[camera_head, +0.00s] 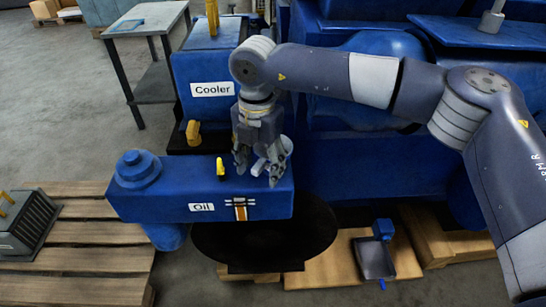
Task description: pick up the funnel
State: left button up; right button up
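A pale grey-white piece, which looks like the funnel (286,146), is at the right end of the top of the blue oil unit (165,205). It is partly hidden behind my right gripper (257,172). My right gripper points down over the oil unit with its fingers spread apart, one on the left and one on the right. Part of the pale piece shows between and behind the fingers; I cannot tell whether they touch it. My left gripper is out of view.
A yellow handle (221,167) stands on the oil unit. The blue cooler box (205,75) is behind. A round black pan (265,240) lies below in front. The big blue engine (350,160) fills the right. A wooden pallet (80,245) is at left.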

grip_shut()
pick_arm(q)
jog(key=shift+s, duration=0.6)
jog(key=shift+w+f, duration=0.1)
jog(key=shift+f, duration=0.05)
pick_arm(e)
jog(key=shift+r, duration=0.2)
jog(key=shift+r, duration=0.25)
jog(key=shift+s+d+r+b, duration=0.15)
jog(key=shift+s+r+b, duration=0.05)
jog(key=shift+r+b, duration=0.4)
jog(key=shift+s+d+r+b, duration=0.15)
jog(key=shift+r+b, duration=0.3)
jog(key=shift+r, duration=0.2)
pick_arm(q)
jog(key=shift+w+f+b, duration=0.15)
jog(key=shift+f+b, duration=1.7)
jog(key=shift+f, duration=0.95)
pick_arm(e)
jog(key=s+d+r, duration=0.2)
jog(key=s+d, duration=0.2)
jog(key=s, duration=0.2)
jog(key=s+d+r, duration=0.2)
jog(key=s+d, duration=0.2)
jog(key=s, duration=0.2)
jog(key=shift+s+d+r, duration=0.15)
jog(key=shift+s+r, duration=0.15)
jog(key=shift+r, duration=0.05)
